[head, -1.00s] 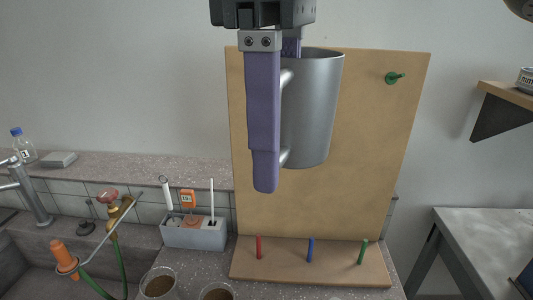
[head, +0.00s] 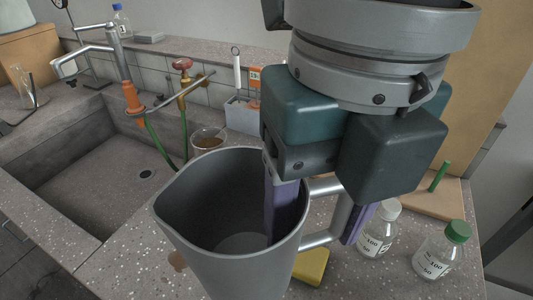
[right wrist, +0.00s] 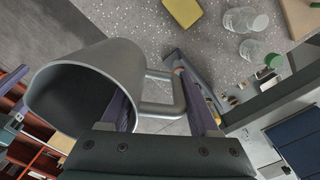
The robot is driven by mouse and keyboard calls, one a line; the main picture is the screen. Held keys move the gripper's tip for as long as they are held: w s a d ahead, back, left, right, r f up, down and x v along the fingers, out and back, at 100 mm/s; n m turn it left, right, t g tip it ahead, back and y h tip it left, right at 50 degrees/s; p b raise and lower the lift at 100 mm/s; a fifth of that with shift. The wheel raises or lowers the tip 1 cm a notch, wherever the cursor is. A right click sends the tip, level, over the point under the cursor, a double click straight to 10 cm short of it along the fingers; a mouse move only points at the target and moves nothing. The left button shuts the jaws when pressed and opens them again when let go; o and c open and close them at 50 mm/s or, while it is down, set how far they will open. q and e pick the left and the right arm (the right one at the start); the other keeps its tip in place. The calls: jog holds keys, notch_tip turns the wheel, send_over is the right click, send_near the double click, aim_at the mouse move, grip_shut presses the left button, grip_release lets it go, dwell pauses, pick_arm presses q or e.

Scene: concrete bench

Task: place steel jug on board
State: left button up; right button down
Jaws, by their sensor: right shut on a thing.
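The steel jug (head: 215,255), a tall grey pitcher with a looped handle, is close to the camera in the head view. It also shows in the right wrist view (right wrist: 110,70). My right gripper (head: 318,222) is shut on it at the handle side. One purple finger reaches inside the rim and the other is on the outer side by the handle. The exact contact is partly hidden. The jug is held up near the bench's front edge. The wooden board (head: 482,90) stands at the right with a green peg on its base, largely hidden by my arm.
A yellow sponge (head: 312,266), a white-capped bottle (head: 378,235) and a green-capped bottle (head: 440,252) stand on the bench close right of the jug. A beaker (head: 207,139) is behind it. A sink (head: 110,150) with taps is at the left.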

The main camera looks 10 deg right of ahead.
jog(key=shift+s+a+f+n, duration=0.1)
jog(key=shift+f+n, duration=0.3)
jog(key=shift+f, duration=0.05)
notch_tip(320, 180, down, 16)
jog(key=b, duration=0.3)
jog(key=shift+f+b, duration=0.4)
jog(key=shift+f, duration=1.4)
jog(key=shift+c, duration=0.6)
grip_release()
jog(key=shift+f, duration=0.1)
jog(key=shift+r, duration=0.35)
notch_tip(320, 180, up, 12)
jog(key=p, duration=0.2)
jog(key=shift+d+f, duration=0.2)
